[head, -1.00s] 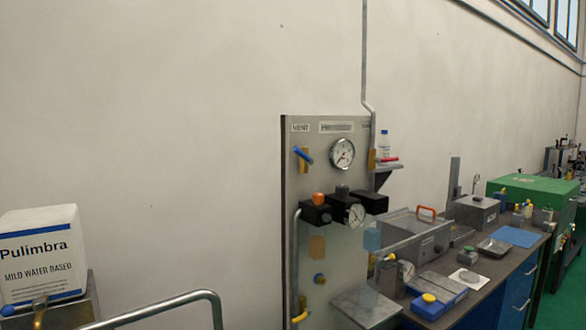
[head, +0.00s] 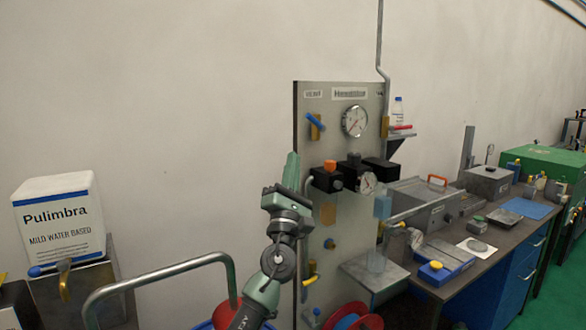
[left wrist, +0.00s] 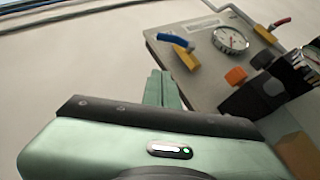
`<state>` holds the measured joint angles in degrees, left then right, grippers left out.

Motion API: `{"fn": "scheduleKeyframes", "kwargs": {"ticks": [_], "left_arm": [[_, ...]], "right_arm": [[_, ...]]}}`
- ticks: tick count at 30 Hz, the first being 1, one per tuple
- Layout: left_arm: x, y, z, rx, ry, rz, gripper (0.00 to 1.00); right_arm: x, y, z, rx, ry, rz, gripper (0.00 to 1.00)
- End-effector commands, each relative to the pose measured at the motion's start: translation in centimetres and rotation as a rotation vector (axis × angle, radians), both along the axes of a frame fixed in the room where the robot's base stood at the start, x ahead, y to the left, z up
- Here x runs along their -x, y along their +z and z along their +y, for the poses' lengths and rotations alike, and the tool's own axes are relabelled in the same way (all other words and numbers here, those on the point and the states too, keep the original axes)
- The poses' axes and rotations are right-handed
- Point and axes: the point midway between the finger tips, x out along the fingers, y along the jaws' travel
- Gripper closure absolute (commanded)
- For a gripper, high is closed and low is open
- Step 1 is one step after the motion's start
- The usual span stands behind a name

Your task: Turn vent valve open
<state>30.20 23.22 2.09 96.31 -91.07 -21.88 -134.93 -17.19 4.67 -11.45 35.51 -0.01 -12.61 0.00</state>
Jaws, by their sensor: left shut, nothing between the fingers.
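The vent valve (head: 315,126) has a blue lever on a brass body, at the top left of the grey panel (head: 340,215) under a small label. Its lever slants down to the right in the head view. In the left wrist view the blue lever (left wrist: 176,41) lies ahead and to the right of the fingertips. My left gripper (head: 292,160) is shut and empty, pointing up, below and left of the valve and apart from it. Its closed fingers also show in the left wrist view (left wrist: 162,85). My right gripper is not in view.
A round gauge (head: 354,120) and a red-handled valve (head: 385,127) sit right of the vent valve. Black regulator blocks (head: 328,178) jut out below. A metal rail (head: 160,272) and white container (head: 60,222) stand left. The wall left of the panel is clear.

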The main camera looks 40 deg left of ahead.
Motion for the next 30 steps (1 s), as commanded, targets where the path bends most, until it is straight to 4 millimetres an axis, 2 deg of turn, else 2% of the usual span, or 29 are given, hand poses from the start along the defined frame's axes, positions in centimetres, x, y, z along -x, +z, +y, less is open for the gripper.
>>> {"fn": "scheduleKeyframes", "kwargs": {"ticks": [1, 7, 12, 18, 30], "left_arm": [[-0.8, 1.3, 0.5, -0.001, 0.002, -0.002, 1.00], [-3.5, 4.0, 1.8, 0.001, 0.000, -0.001, 1.00], [-4.6, 6.0, 0.6, 0.003, -0.004, -0.001, 1.00], [-5.1, 6.8, 0.1, 0.002, -0.002, -0.001, 1.00], [-5.2, 6.7, 0.2, 0.003, -0.001, -0.001, 1.00]], "right_arm": [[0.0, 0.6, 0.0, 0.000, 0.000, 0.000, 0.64], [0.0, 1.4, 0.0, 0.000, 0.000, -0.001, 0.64], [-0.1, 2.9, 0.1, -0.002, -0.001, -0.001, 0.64], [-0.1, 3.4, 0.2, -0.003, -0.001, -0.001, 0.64], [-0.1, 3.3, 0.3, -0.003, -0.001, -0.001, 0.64]]}}
